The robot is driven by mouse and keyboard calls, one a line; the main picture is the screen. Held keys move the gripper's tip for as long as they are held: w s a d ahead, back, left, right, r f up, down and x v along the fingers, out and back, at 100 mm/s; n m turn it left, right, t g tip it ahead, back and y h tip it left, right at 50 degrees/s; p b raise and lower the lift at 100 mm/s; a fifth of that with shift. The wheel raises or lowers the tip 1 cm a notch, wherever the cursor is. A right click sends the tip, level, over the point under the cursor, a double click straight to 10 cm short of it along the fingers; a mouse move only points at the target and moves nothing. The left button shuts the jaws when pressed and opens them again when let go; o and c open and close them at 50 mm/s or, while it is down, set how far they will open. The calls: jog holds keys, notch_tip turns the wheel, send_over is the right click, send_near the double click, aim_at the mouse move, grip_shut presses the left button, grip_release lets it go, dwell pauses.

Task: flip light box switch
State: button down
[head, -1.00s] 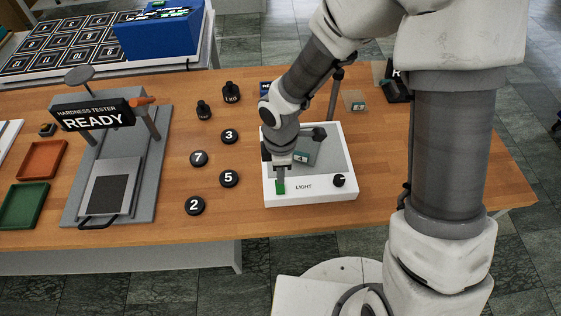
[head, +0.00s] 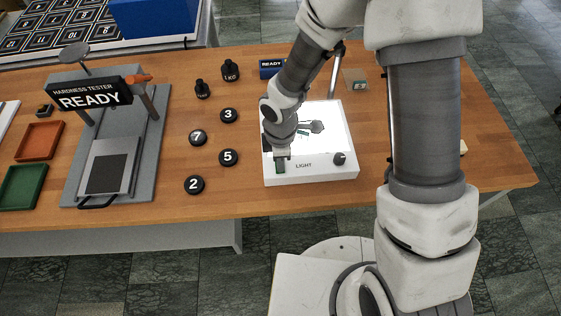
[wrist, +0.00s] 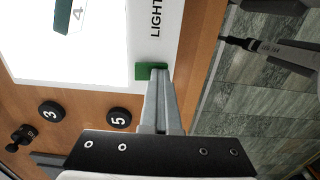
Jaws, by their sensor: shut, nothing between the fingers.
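The light box (head: 318,172) is a white box on the wooden table, with the word LIGHT and a black knob on its front strip. Its top panel glows bright white. The green switch (head: 281,168) sits at the front left of the box and also shows in the wrist view (wrist: 143,72). My gripper (head: 282,157) is shut and empty, pointing down at the switch. In the wrist view the closed fingertips (wrist: 159,72) overlap the switch's edge and appear to touch it. A small sample marked 4 (wrist: 68,18) lies on the lit panel.
Black numbered discs (head: 228,157) lie left of the light box. The hardness tester (head: 108,160) reading READY stands farther left, near an orange tray (head: 40,140) and a green tray (head: 24,187). Dark weights (head: 230,70) stand behind the discs.

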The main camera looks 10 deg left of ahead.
jog(key=shift+f, duration=0.1)
jog(key=shift+w+a+p, duration=0.15)
jog(key=shift+w+p, duration=0.25)
jog(key=shift+w, duration=0.4)
jog(key=shift+r, duration=0.2)
jog(key=shift+a+r+p, duration=0.1)
jog(key=shift+r+p, duration=0.3)
jog(key=shift+r, duration=0.1)
notch_tip(320, 180, up, 13)
jog(key=p, duration=0.2)
jog(key=shift+f, duration=0.15)
